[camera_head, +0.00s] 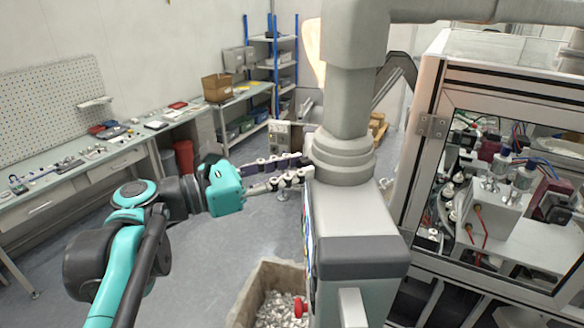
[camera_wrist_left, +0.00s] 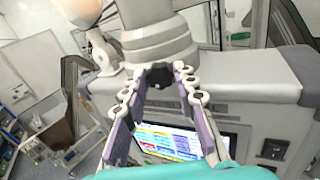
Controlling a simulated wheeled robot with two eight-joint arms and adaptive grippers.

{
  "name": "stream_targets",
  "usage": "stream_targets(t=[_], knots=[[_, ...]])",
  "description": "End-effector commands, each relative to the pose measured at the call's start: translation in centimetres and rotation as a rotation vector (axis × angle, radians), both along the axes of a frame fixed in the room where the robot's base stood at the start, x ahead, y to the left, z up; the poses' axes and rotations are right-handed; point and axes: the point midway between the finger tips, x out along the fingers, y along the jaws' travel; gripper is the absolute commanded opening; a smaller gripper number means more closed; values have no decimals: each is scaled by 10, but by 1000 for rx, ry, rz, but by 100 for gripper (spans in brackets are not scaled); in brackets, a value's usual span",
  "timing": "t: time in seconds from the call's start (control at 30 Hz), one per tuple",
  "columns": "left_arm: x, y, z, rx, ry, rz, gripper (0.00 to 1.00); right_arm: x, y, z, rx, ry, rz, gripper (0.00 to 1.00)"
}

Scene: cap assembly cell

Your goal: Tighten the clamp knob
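My left gripper (camera_head: 306,166) reaches in from the left to the clamp collar (camera_head: 340,158) around the grey column. In the left wrist view, a dark knob (camera_wrist_left: 159,76) sticks out of the collar (camera_wrist_left: 160,45). The left gripper (camera_wrist_left: 158,80) has its two purple-padded fingers spread, with the knob between their tips. Narrow gaps seem to show beside the knob; I cannot tell if a pad touches it. My right gripper is not in view.
A grey machine body (camera_head: 358,225) stands under the column, with a lit screen (camera_wrist_left: 170,140) on its side. A red knob (camera_head: 299,306) sits low on it. A bin of small parts (camera_head: 270,290) is beside it. A glazed cabinet (camera_head: 500,190) stands right. The floor at left is clear.

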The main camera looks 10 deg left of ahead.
Motion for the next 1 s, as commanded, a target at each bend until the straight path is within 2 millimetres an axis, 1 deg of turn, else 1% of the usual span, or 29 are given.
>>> stream_targets(t=[0.17, 0.4, 0.5, 0.77, 0.8, 0.83, 0.87, 1.0], knots=[[0, 0, 0, 5, -8, 1, 0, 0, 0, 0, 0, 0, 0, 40], [0, 0, 0, 108, -169, 1, 0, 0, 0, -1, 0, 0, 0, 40], [0, 0, 0, 131, -206, 1, 0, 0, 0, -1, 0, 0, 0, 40], [0, 0, 0, 134, -210, 1, 0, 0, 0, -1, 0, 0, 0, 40], [0, 0, 0, 134, -210, 1, 36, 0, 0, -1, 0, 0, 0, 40], [0, 0, 0, 133, -209, 1, 44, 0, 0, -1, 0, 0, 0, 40], [0, 0, 0, 133, -209, 1, 49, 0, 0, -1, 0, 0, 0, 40], [0, 0, 0, 133, -209, 1, 49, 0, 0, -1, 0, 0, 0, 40]])
